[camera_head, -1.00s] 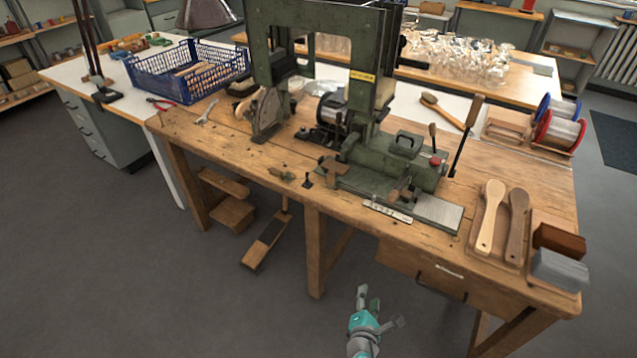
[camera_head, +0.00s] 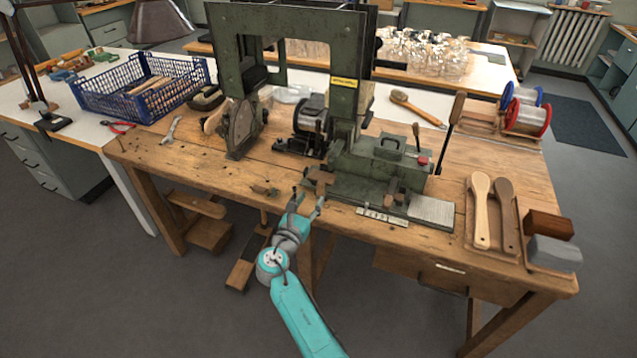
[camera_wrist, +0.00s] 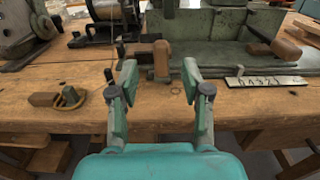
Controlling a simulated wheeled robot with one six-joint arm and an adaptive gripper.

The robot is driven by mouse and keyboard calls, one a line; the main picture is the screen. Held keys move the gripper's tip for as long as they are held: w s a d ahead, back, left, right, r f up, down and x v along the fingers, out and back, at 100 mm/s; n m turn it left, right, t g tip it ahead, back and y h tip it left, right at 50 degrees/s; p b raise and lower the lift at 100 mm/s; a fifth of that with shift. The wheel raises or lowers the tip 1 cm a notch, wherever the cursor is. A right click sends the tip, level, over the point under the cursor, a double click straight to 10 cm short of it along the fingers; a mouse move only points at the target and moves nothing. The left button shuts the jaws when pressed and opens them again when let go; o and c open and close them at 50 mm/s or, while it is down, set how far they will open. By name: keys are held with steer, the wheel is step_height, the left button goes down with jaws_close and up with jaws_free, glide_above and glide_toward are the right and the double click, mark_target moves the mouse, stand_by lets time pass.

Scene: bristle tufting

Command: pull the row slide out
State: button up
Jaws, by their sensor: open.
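The green tufting machine (camera_head: 385,160) stands on the wooden workbench. At the front left of its bed is a brown wooden handle (camera_head: 318,180), which looks like the row slide's grip; the slide itself is hard to make out. In the wrist view this handle (camera_wrist: 161,62) stands upright ahead, in line with the gap between my fingers. My gripper (camera_head: 309,198) is open and empty at the bench's front edge, just short of the handle. It also shows in the wrist view (camera_wrist: 160,78). A second brown knob (camera_wrist: 286,50) sits to the right, above a numbered metal plate (camera_wrist: 266,82).
A small wood-and-metal piece (camera_wrist: 58,98) lies on the bench to the left. A tall lever (camera_head: 452,130) rises at the machine's right. Two wooden brush bodies (camera_head: 492,212) lie on a tray at the right. The bench top just before the handle is clear.

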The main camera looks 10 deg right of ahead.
mark_target(320, 186)
steer(key=x, duration=0.8)
steer(key=shift+w+d, duration=0.25)
jaws_close()
